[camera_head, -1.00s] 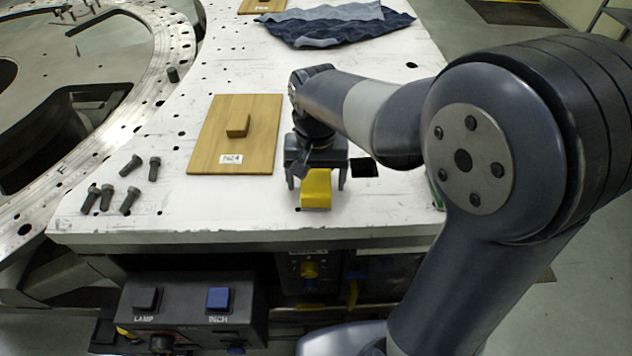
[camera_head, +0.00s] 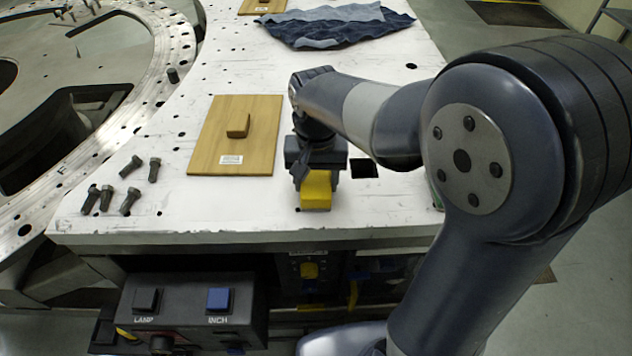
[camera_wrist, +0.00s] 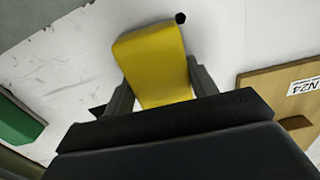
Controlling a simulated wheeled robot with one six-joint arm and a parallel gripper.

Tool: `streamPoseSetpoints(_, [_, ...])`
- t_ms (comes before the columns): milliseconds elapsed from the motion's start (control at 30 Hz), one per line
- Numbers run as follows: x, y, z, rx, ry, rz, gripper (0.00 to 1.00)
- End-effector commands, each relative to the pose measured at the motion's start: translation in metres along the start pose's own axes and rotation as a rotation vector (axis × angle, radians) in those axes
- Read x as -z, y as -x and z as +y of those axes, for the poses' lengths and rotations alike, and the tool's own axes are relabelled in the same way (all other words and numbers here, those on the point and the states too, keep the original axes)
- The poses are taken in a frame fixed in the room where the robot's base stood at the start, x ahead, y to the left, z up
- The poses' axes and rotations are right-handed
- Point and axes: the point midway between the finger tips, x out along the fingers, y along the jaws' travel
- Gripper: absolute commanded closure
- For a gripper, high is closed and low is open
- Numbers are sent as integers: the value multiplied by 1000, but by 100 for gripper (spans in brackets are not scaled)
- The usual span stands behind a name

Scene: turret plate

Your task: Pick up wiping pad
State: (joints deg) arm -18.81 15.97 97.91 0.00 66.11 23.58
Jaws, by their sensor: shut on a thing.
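The wiping pad (camera_head: 316,190) is a yellow block near the front edge of the white table. My gripper (camera_head: 315,178) is above it, pointing down, and is shut on the pad. In the wrist view the yellow pad (camera_wrist: 152,62) lies between the two dark fingers of my gripper (camera_wrist: 158,88), one on each side of it. The pad's underside is hidden, so I cannot tell whether it touches the table.
A wooden board (camera_head: 206,148) with a small wooden block (camera_head: 238,124) lies left of my gripper. Several dark bolts (camera_head: 130,200) lie further left. A blue cloth (camera_head: 340,28) is at the back. A black control box (camera_head: 190,310) sits below the front edge.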

Motion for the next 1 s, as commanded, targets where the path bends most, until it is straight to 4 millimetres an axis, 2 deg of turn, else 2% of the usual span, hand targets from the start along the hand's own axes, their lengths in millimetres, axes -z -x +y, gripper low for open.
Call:
streamPoseSetpoints(167, [1,9,0,1,0,3,73])
streamPoseSetpoints(500, [1,74,0,2,0,5,73])
streamPoseSetpoints(600, [1,88,0,1,0,3,73])
streamPoseSetpoints(767, [0,100,0,1,0,1,73])
streamPoseSetpoints(1000, [0,100,0,0,0,0,73])
